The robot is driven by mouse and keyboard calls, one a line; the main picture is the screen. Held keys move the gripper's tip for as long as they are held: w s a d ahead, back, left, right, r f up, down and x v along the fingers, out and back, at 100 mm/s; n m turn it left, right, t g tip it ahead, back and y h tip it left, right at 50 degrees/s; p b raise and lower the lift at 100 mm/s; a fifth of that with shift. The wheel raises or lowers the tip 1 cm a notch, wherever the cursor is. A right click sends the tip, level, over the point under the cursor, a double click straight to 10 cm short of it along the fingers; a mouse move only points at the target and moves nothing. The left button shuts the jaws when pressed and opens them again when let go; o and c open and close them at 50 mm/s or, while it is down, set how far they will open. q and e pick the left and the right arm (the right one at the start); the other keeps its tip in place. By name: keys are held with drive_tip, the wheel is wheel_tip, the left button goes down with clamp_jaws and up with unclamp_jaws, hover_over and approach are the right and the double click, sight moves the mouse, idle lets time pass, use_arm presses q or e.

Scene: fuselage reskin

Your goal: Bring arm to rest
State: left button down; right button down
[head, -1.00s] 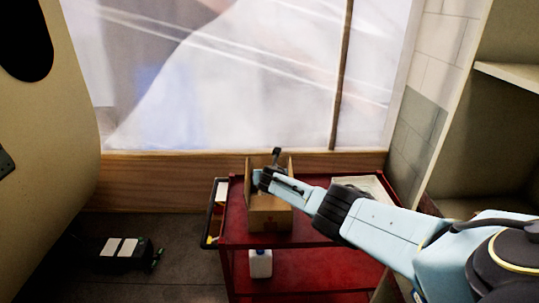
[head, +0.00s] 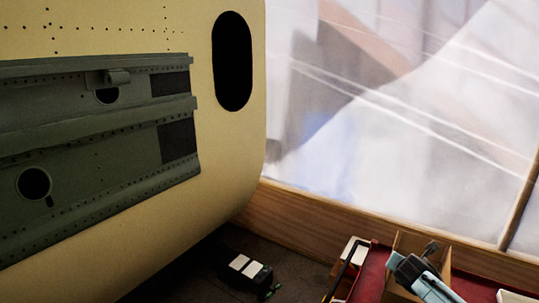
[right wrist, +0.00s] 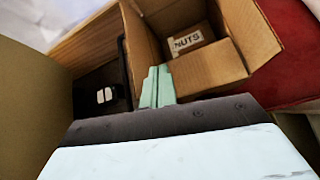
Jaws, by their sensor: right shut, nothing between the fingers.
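My right arm reaches in at the bottom right of the head view, with its right gripper (head: 432,248) over the red cart, at the open cardboard box. In the right wrist view the pale green fingers (right wrist: 157,86) are together and empty, in front of the left side of the cardboard box (right wrist: 212,68). I cannot tell whether they touch it. A label reading NUTS (right wrist: 187,42) shows inside the box. The box also shows partly behind the gripper in the head view (head: 407,242). My left gripper is not in view.
The red cart (head: 373,276) stands at the lower right, with a black handle (head: 346,268) on its left. The cream fuselage (head: 225,165) with a dark green riveted section (head: 95,150) fills the left. A black device (head: 245,268) lies on the floor between them.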

drive_tip(key=s+a+f+m+g+y, duration=0.15)
drive_tip(key=s+a+f+m, duration=0.3)
drive_tip(key=s+a, duration=0.55)
drive_tip(key=s+a+f+m+g+y, duration=0.1)
drive_tip(key=s+a+f+m+y, duration=0.2)
drive_tip(key=s+a+m, duration=0.5)
drive_tip(key=s+a+r+m+g, duration=0.1)
drive_tip(key=s+r+m, duration=0.25)
drive_tip(key=s, duration=0.45)
drive_tip(key=s+a+r+m+g+y, duration=0.1)
drive_tip(key=s+a+r+m, duration=0.1)
drive_tip(key=s+m, duration=0.45)
drive_tip(key=s+a+r+m+g, duration=0.1)
drive_tip(key=s+r+m, duration=0.15)
drive_tip(key=s, duration=0.75)
wheel_tip(320, 180, down, 32)
drive_tip(key=f+b, duration=0.1)
drive_tip(key=b, duration=0.8)
drive_tip(key=s+d+f+g+b, duration=0.1)
drive_tip(key=s+f+b, duration=0.3)
drive_tip(key=s+f, duration=0.5)
drive_tip(key=s+d+f+n+g+b, duration=0.1)
drive_tip(key=s+f+b, duration=0.3)
drive_tip(key=s+f, duration=0.4)
wheel_tip(320, 180, down, 8)
drive_tip(key=shift+s+d+r, duration=0.25)
drive_tip(key=shift+s+d, duration=0.1)
drive_tip(key=shift+d, duration=0.15)
